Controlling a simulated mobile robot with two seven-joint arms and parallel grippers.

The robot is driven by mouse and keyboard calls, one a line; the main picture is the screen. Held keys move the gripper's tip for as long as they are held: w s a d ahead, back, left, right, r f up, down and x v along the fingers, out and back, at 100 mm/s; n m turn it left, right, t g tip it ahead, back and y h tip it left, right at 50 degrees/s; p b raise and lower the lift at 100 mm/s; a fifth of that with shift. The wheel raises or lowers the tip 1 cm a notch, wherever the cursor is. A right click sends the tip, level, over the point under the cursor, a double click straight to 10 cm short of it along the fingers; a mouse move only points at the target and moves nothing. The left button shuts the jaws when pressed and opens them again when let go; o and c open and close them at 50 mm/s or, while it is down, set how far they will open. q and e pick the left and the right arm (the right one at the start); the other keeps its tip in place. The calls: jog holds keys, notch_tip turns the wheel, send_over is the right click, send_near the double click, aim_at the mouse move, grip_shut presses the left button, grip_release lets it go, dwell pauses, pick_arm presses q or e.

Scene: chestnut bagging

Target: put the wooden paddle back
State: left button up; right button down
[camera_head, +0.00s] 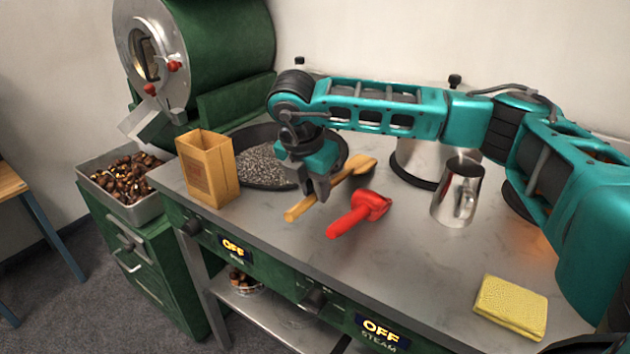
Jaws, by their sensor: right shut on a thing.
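The wooden paddle (300,209) is in the head view near the middle of the steel worktop. Its handle end points to the front left and its wider end to the back right. My right gripper (318,193) comes down over it from above and is shut on its middle. I cannot tell whether the paddle touches the worktop. My left gripper is not in view.
A red-handled tool (352,217) lies just right of the paddle. A dark pan (243,171) of grey grains is behind. A paper bag (206,168) stands left, a metal jug (458,192) right, and a yellow sponge (510,305) front right. A chestnut tray (147,208) is far left.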

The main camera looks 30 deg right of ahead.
jog(key=shift+f, duration=0.3)
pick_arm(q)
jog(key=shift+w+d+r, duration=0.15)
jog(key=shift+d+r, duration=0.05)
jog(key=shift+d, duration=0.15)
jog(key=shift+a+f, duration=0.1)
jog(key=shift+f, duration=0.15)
pick_arm(e)
jog(key=shift+f, duration=0.15)
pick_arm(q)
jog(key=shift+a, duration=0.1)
pick_arm(e)
jog(key=c, duration=0.9)
grip_release()
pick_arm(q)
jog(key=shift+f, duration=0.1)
